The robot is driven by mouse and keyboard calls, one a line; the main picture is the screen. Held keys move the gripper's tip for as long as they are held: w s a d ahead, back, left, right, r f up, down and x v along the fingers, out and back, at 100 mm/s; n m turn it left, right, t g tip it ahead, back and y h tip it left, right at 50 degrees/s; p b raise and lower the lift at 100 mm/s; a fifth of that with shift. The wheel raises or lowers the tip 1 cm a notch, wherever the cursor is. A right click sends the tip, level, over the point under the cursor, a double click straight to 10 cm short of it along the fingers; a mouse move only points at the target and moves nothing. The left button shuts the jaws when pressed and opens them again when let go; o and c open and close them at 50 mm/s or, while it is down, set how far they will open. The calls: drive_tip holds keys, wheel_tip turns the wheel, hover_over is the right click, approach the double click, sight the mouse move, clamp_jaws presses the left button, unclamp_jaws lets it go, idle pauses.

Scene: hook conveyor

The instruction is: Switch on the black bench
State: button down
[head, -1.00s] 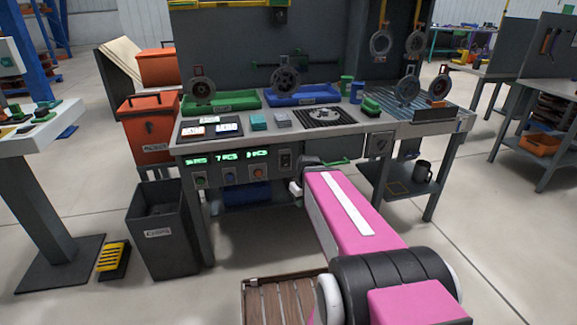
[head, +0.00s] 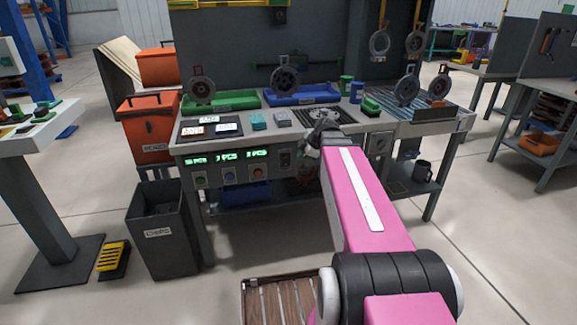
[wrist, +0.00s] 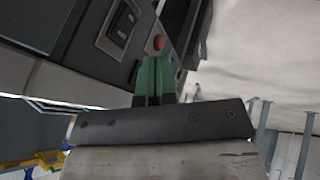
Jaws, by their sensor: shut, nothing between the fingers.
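The black bench (head: 270,205) stands ahead in the head view, with a dark front panel under its worktop. A dark switch plate (head: 285,159) sits at the right of that panel. It also shows at the upper left of the wrist view (wrist: 120,26). An orange button (head: 258,172) is to its left in the head view and shows in the wrist view (wrist: 158,43). My gripper (wrist: 154,62) is shut and empty, its green fingertips just below the orange button in the wrist picture; I cannot tell whether they touch the panel. In the head view my arm's end is at the bench front, its fingers unclear.
Green displays, a green button (head: 200,180) and a blue button (head: 229,176) share the panel. Green (head: 222,101) and blue (head: 302,96) trays stand on the worktop. A grey bin (head: 160,235) stands on the floor at left.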

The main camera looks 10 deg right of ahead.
sight(288, 163)
drive_tip(key=shift+w, duration=0.1)
idle(0.3)
drive_tip(key=x, duration=0.3)
drive_tip(key=w+x, duration=0.1)
drive_tip(key=x, duration=0.3)
drive_tip(key=w+r+x, duration=0.1)
drive_tip(key=x, duration=0.3)
drive_tip(key=shift+w+d+f, duration=0.1)
drive_tip(key=shift+w+f, duration=0.1)
drive_tip(key=shift+f, duration=0.05)
drive_tip(key=shift+w+f, duration=0.1)
drive_tip(key=shift+w, duration=0.55)
drive_tip(key=shift+w+f+t, duration=0.1)
drive_tip(key=shift+w+t, duration=0.15)
drive_tip(key=shift+t, duration=0.25)
